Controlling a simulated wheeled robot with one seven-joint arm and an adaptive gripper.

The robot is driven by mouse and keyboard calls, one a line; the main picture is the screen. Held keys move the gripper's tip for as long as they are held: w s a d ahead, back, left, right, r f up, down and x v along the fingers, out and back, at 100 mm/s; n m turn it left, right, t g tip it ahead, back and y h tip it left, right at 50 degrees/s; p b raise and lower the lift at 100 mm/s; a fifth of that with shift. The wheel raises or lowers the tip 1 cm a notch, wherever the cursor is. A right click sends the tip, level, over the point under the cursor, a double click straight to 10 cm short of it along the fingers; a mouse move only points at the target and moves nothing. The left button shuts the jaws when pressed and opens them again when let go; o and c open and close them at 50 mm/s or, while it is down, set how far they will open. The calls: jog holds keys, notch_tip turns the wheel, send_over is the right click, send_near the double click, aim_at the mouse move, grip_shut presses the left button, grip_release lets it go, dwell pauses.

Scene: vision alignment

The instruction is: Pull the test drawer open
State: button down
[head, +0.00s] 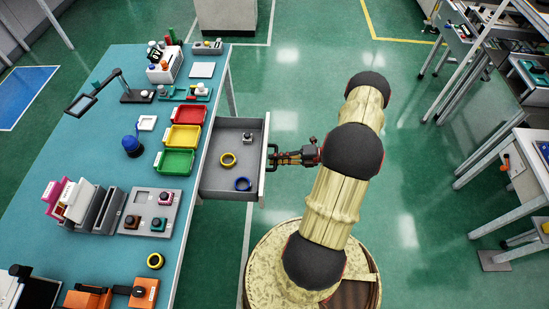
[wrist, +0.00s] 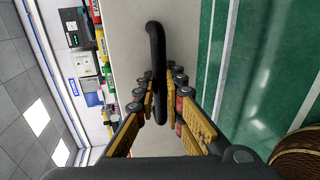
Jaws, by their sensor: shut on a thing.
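The test drawer (head: 222,184) stands pulled out from the right side of the teal workbench (head: 120,170). In the wrist view, my gripper (wrist: 160,100) is shut on the black drawer handle (wrist: 156,60), which passes between the fingers. The pale drawer front (wrist: 180,30) lies behind the handle.
Red, yellow and green bins (head: 175,161) stand on the bench beside the drawer. Several small fixtures and a magnifier lamp (head: 134,95) are on the bench too. Green floor is clear to the right of my arm, up to other benches (head: 520,160) at the far right.

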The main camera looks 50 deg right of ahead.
jog(key=c, duration=2.2)
grip_release()
jog(key=shift+s+d, duration=0.1)
jog(key=v, duration=1.1)
jog(key=shift+s+d, duration=0.2)
jog(key=shift+s, duration=0.15)
